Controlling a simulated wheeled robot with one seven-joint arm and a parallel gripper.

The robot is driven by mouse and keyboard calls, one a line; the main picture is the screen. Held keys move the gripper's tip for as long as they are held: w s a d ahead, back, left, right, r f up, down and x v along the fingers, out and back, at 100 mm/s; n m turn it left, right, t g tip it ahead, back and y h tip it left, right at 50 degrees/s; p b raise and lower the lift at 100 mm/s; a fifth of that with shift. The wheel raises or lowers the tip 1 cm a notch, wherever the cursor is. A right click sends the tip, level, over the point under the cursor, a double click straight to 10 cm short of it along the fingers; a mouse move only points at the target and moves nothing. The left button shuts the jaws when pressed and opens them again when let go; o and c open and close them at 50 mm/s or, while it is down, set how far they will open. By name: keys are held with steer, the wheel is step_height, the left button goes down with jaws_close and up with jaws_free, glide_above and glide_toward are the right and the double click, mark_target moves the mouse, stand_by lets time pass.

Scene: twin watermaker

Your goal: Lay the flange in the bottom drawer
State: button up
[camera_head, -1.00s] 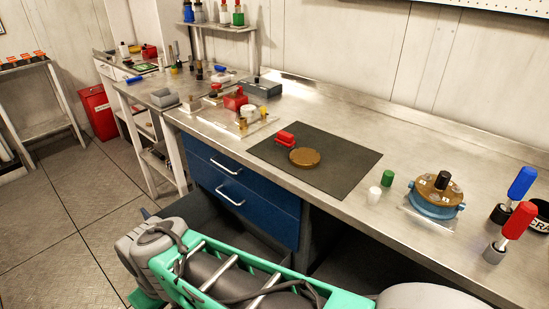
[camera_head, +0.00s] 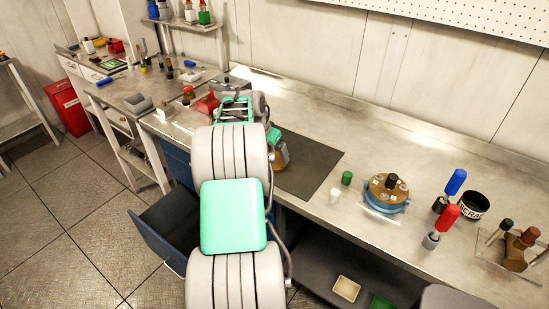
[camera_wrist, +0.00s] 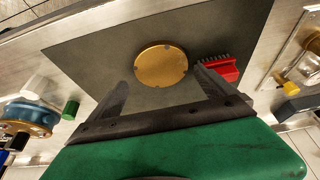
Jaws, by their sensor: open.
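The flange, a round brass disc (camera_wrist: 162,65), lies flat on the dark mat (camera_wrist: 100,62) in the wrist view. My gripper (camera_wrist: 161,78) is open, with its two dark fingers pointing at the mat on either side of the disc. I cannot tell whether they touch it. In the head view my arm covers most of the flange and the gripper. The bottom drawer (camera_head: 150,239) is pulled out below the bench at the left, with a dark interior; my arm hides part of it.
A red brush (camera_wrist: 222,70) lies close beside one finger. A green cap (camera_head: 347,178), a white cap (camera_head: 335,196) and a blue-and-brass housing (camera_head: 386,192) stand right of the mat (camera_head: 318,168). The bench behind the mat is clear.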

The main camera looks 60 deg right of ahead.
mark_target(274, 159)
steer(key=p+x, duration=0.1)
steer(key=x, duration=0.3)
steer(key=shift+d+f, duration=0.1)
steer(key=shift+f, duration=0.25)
steer(key=c, duration=1.7)
steer(key=shift+w+r, duration=0.1)
steer(key=shift+r, duration=0.15)
